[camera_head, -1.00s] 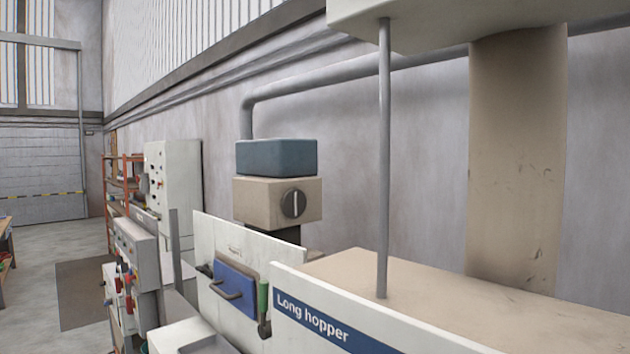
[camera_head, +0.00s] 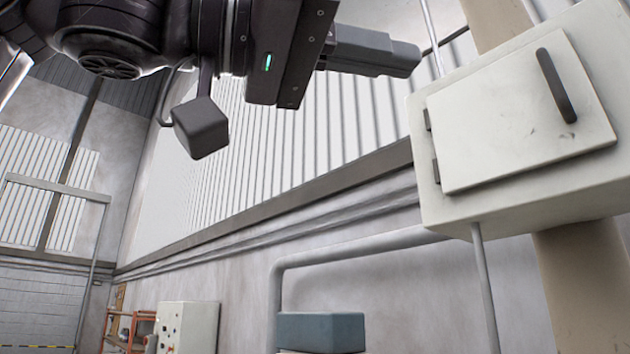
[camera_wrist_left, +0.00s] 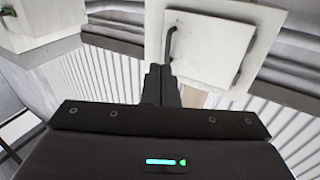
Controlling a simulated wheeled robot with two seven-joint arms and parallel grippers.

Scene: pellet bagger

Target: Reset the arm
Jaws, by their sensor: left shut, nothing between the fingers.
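My left gripper (camera_head: 398,58) reaches in from the upper left in the head view, raised high beside a white box. Its fingers are shut with nothing between them. In the left wrist view my left gripper (camera_wrist_left: 161,72) points at the white box (camera_wrist_left: 252,30) and its door. The white box (camera_head: 436,205) has a closed door (camera_head: 515,110) with a dark handle (camera_head: 556,86). The fingertips appear apart from the handle, to its left in the head view. My right gripper is in neither view.
A grey pipe (camera_head: 275,290) runs along the wall below the box. A blue-grey block (camera_head: 321,332) sits at the bottom middle. A white cabinet (camera_head: 190,328) and an orange rack (camera_head: 140,330) stand at the lower left. A thin rod (camera_head: 487,290) hangs under the box.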

